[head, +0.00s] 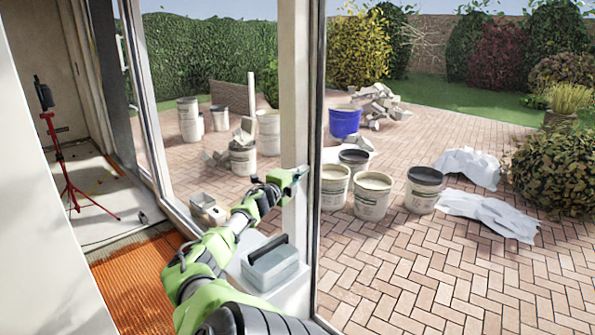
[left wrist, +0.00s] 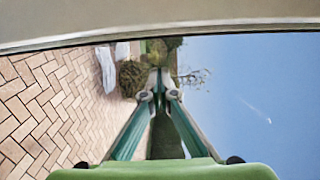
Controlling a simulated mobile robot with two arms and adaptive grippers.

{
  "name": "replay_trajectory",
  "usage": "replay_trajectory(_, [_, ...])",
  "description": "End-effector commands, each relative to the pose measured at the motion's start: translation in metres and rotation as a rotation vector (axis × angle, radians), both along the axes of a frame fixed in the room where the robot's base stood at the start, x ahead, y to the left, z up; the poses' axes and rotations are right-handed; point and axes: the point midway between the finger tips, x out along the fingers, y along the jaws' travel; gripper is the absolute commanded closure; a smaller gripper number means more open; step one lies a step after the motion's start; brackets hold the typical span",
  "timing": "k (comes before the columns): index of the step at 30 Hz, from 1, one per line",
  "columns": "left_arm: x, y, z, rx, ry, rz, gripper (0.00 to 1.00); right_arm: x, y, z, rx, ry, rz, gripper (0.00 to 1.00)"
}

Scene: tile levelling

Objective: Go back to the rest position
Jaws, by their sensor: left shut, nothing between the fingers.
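My left arm comes in from the bottom of the head view, green and black. My left gripper (head: 297,173) is raised in front of the pale door frame post (head: 295,90). In the left wrist view its two green fingers come together at the tips (left wrist: 158,80), with nothing between them. I cannot tell from the head view whether the gripper touches the post. My right gripper is not in view.
A grey box with a dark handle (head: 271,262) stands on the sill below the gripper. Orange matting (head: 135,285) and a red tripod (head: 67,175) are inside at left. Several buckets, a blue tub (head: 345,122) and white sacks (head: 488,214) stand on the brick paving outside.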

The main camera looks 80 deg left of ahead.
Motion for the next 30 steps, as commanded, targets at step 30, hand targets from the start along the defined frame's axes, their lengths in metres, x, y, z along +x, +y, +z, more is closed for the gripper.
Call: replay_trajectory(30, [0.011, -0.135, -0.156, -0.328, 0.051, 0.109, 1.00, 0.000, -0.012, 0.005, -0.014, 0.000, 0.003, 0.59])
